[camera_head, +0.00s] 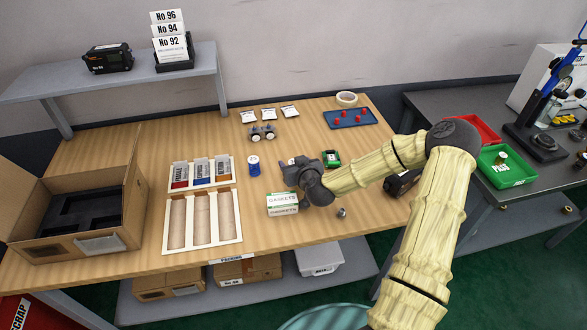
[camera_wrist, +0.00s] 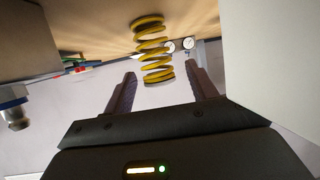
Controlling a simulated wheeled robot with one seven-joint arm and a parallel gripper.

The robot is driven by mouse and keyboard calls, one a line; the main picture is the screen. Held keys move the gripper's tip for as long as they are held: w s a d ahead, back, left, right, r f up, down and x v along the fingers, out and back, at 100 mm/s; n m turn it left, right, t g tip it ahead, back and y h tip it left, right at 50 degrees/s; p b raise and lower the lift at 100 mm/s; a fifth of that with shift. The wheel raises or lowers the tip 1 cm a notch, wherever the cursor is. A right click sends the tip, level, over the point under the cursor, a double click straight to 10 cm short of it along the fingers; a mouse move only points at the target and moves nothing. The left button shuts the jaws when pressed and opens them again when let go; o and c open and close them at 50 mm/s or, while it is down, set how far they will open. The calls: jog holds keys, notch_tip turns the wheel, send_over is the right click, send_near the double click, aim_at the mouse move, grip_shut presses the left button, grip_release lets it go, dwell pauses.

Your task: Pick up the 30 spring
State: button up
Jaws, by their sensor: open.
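A yellow coil spring (camera_wrist: 153,50) shows large in the wrist view. It sits ahead of and between the two finger tips, with free space to each finger. No number can be read on it. My gripper (camera_wrist: 160,74) is open and empty, its fingers spread to either side of the spring's near end. In the head view, my gripper (camera_head: 290,172) is low over the wooden table (camera_head: 330,235), just behind a white and green gaskets box (camera_head: 282,204). The spring cannot be made out there, being hidden by the gripper and wrist.
A blue can (camera_head: 254,165) stands left of my gripper. A green item (camera_head: 331,158) and a small metal part (camera_head: 341,213) lie nearby. Wooden trays (camera_head: 202,220), an open cardboard box (camera_head: 75,215) and a blue tray with red parts (camera_head: 350,118) surround the area.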

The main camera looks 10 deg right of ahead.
jog(key=shift+w+a+f, duration=0.1)
jog(key=shift+w+f, duration=0.05)
jog(key=shift+w, duration=0.15)
jog(key=c, duration=1.1)
notch_tip(320, 180, up, 10)
jog(key=shift+r, duration=0.1)
dwell(0.7)
